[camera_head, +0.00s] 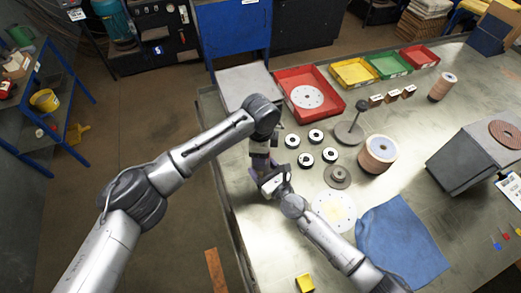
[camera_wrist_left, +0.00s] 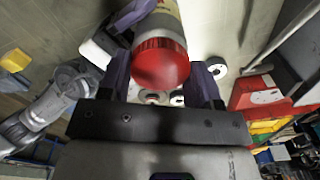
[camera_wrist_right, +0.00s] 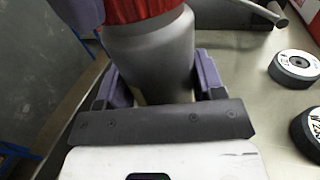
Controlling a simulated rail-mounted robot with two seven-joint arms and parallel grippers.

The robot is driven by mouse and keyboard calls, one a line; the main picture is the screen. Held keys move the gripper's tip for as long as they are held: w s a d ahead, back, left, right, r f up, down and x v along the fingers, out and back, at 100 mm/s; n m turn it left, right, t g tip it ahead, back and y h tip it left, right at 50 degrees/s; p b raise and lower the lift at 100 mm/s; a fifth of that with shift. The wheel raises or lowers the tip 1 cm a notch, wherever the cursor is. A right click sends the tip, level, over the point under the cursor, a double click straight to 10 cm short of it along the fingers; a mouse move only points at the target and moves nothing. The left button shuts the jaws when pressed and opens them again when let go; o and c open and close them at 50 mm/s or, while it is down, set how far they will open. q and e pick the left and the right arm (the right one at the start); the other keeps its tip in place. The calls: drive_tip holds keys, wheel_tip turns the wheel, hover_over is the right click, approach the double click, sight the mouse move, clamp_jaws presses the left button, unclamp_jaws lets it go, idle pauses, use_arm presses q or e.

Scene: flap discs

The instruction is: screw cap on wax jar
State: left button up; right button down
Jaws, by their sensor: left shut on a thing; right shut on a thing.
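The wax jar is held between my two grippers near the table's left edge. In the right wrist view the grey jar body (camera_wrist_right: 152,60) stands between my right gripper's fingers (camera_wrist_right: 155,92), which are shut on it. The red ribbed cap (camera_wrist_right: 120,10) is at the jar's top, cut by the frame edge. In the left wrist view the cap (camera_wrist_left: 160,62) faces me, between my left gripper's fingers (camera_wrist_left: 160,90), which are shut on it. The cap meets the jar with no clear gap; how far it is threaded cannot be told. The grippers nearly hide the jar in the head view.
Several dark discs (camera_head: 315,136) lie right of the grippers. A round-based stand (camera_head: 350,131) and a disc stack (camera_head: 378,155) are farther right. Red (camera_head: 322,113), yellow (camera_head: 372,85) and green (camera_head: 405,73) trays line the back. A blue cloth (camera_head: 415,245) lies in front.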

use_arm(q)
drive_tip(key=m, duration=1.7)
drive_tip(key=shift+m, duration=0.4)
drive_tip(key=m, duration=0.5)
drive_tip(key=o, duration=1.1)
drive_tip(key=shift+f, duration=0.1)
wheel_tip(320, 180, up, 12)
drive_tip(key=shift+r, duration=0.1)
